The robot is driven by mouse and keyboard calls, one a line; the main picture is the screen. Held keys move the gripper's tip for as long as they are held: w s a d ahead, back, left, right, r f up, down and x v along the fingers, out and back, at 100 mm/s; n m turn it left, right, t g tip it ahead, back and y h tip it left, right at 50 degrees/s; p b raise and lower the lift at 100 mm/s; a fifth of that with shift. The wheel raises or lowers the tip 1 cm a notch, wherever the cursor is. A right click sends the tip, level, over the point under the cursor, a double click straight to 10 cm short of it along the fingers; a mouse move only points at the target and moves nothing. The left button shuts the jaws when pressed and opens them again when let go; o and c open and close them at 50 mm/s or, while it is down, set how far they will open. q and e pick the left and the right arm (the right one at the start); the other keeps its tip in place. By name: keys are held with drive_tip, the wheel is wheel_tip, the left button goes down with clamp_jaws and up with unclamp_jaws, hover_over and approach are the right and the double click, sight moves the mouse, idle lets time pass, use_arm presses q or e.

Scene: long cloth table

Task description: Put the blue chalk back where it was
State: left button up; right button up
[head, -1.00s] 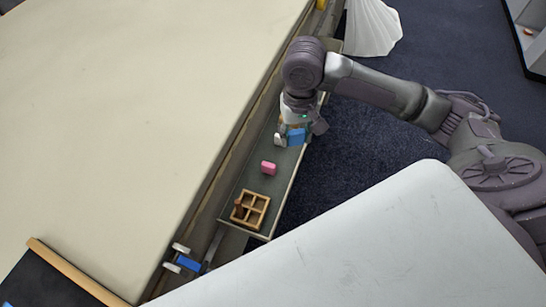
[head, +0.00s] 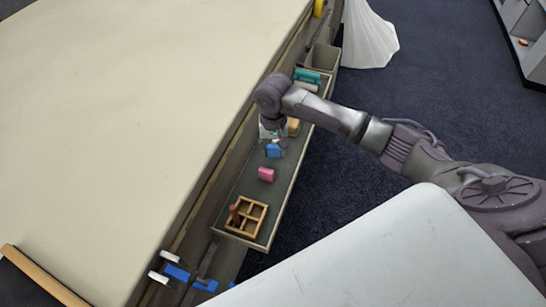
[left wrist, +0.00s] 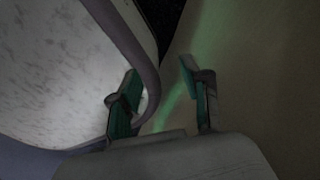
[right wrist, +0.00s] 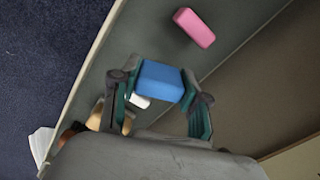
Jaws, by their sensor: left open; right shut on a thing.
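The blue chalk (head: 273,150) is a block held between the fingers of my right gripper (head: 270,140), over the long dark tray (head: 228,200) along the table side. In the right wrist view the blue chalk (right wrist: 160,82) sits between both fingertips, above the tray floor. I cannot tell whether its underside touches the floor. A pink block (head: 266,174) lies in the tray, apart from the blue chalk, and also shows in the right wrist view (right wrist: 194,27). My left gripper (left wrist: 158,85) is open and empty, near the table's edge.
A wooden divided box (head: 246,216) with a brown piece stands at the tray's near end. A tan block (head: 293,127), a teal item (head: 307,76) and a grey bin (head: 322,58) lie farther along. The tray floor around the pink block is clear. The table (head: 130,100) borders the tray.

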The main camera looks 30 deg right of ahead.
sight(273, 156)
drive_tip(key=shift+f, duration=0.2)
wheel_tip(273, 156, down, 4)
drive_tip(key=shift+r, duration=0.1)
use_arm(q)
drive_tip(key=shift+s+d+f, duration=0.1)
drive_tip(key=shift+s+f, duration=0.1)
drive_tip(key=shift+s, duration=0.15)
use_arm(e)
drive_tip(key=o, duration=1)
use_arm(q)
drive_tip(key=shift+w, duration=0.15)
drive_tip(key=shift+r+p, duration=0.45)
drive_tip(key=shift+r, duration=0.15)
use_arm(e)
wheel_tip(273, 156, up, 12)
drive_tip(key=shift+r, duration=0.1)
